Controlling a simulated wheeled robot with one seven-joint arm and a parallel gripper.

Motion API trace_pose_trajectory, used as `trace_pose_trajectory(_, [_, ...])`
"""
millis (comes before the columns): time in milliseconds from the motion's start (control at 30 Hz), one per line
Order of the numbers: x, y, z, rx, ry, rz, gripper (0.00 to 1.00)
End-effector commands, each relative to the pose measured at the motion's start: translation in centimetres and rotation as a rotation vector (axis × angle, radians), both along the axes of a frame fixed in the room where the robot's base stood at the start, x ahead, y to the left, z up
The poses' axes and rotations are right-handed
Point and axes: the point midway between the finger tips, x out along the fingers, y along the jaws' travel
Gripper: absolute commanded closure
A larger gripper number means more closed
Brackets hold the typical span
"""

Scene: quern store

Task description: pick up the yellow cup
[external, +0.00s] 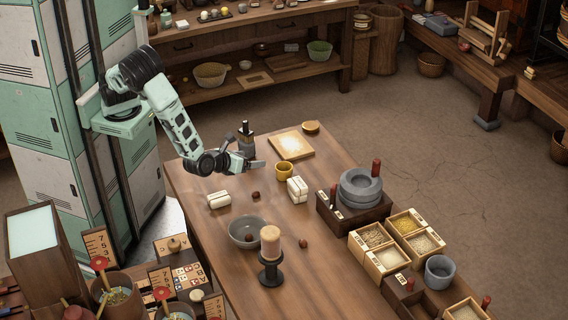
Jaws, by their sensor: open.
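The yellow cup (285,170) stands upright on the wooden table (218,256), near its far end. My gripper (257,165) is just left of the cup, at the end of my arm reaching in from the left. Its jaws are open, with nothing seen between them. A small gap seems to lie between the fingertips and the cup, but I cannot tell the exact distance from this view.
A dark bottle (246,140) stands behind my gripper, and a square board (291,145) lies behind the cup. White wrapped blocks (297,190) stand close in front.

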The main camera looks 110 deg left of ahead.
Motion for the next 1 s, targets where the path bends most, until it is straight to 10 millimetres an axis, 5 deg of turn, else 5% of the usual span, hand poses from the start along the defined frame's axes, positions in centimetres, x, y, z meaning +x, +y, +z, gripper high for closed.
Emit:
trace_pose_trajectory(100, [1.0,-2.8,-1.4,0.053,0.028,-0.119,0.21])
trace_pose_trajectory(200, [1.5,-3.2,-1.9,0.068,0.034,-0.151,0.21])
trace_pose_trajectory(700, [6.3,4.4,-5.5,0.066,0.033,-0.146,0.21])
trace_pose_trajectory(1000, [7.7,6.2,-6.5,0.065,0.033,-0.148,0.21])
